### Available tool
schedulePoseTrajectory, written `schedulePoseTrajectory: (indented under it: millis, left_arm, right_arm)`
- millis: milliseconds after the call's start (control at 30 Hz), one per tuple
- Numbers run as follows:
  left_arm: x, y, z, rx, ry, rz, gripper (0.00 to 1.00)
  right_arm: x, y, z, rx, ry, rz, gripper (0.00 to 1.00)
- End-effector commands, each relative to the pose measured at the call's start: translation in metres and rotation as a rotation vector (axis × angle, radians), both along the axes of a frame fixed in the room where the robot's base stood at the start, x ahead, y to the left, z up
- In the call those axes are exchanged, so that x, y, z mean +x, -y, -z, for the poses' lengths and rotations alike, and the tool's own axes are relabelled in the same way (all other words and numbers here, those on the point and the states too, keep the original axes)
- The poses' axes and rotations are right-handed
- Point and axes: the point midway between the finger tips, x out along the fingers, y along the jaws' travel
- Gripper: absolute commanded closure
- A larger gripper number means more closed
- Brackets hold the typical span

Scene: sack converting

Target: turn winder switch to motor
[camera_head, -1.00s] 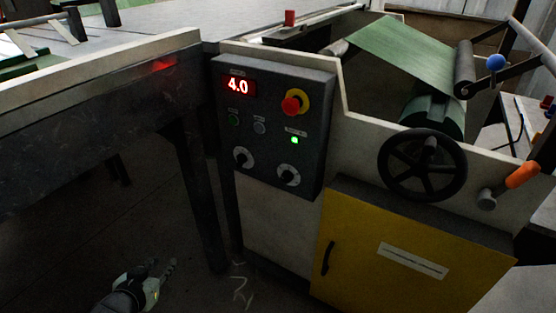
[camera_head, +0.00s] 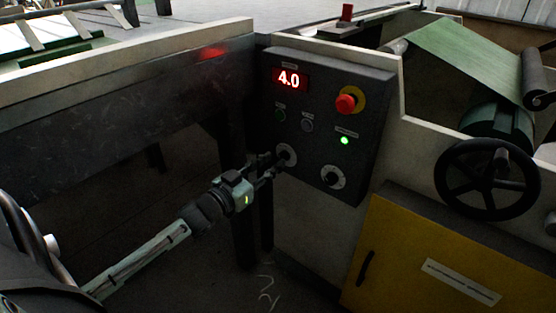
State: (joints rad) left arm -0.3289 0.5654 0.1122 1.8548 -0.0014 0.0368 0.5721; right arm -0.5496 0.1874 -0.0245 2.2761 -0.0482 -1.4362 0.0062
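The dark control box (camera_head: 316,112) shows a red 4.0 display (camera_head: 289,79), a red stop button on yellow (camera_head: 348,100) and a lit green lamp (camera_head: 344,140). Two rotary switches with pale dials sit low on it, a left one (camera_head: 288,153) and a right one (camera_head: 333,177); their labels are too small to read, so I cannot tell which is the winder switch. My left gripper (camera_head: 270,164) is at the left switch, its fingertips beside or on that knob. Whether it grips the knob is unclear. My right gripper is not in view.
A black handwheel (camera_head: 487,181) and a yellow cabinet door (camera_head: 430,262) are to the right of the box. A table edge (camera_head: 120,58) runs along the upper left. The floor below the table is open. A green sheet (camera_head: 475,55) runs over rollers at upper right.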

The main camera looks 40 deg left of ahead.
Motion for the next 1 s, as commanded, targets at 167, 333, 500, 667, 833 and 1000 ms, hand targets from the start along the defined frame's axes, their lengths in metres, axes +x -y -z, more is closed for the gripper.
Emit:
schedulePoseTrajectory:
  millis: [167, 333, 500, 667, 833, 1000]
  left_arm:
    - [0.021, 0.002, 0.0, 0.0, 0.0, 0.001, 0.71]
    - [0.026, 0.002, 0.0, 0.0, -0.001, 0.0, 0.71]
    - [0.026, 0.002, 0.001, 0.0, -0.002, 0.0, 0.71]
    - [0.026, 0.002, 0.001, 0.0, -0.002, 0.0, 0.89]
    - [0.025, 0.002, 0.001, 0.0, -0.002, 0.0, 1.0]
    - [0.025, 0.003, 0.001, 0.001, -0.002, 0.0, 1.0]
  right_arm:
    - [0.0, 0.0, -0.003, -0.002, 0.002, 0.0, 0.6]
    - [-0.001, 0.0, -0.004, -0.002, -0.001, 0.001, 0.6]
    - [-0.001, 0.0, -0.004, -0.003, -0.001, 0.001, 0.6]
    - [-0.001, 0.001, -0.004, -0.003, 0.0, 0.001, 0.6]
    - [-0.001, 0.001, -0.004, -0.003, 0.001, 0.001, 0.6]
    - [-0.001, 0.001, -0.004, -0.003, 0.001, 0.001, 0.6]
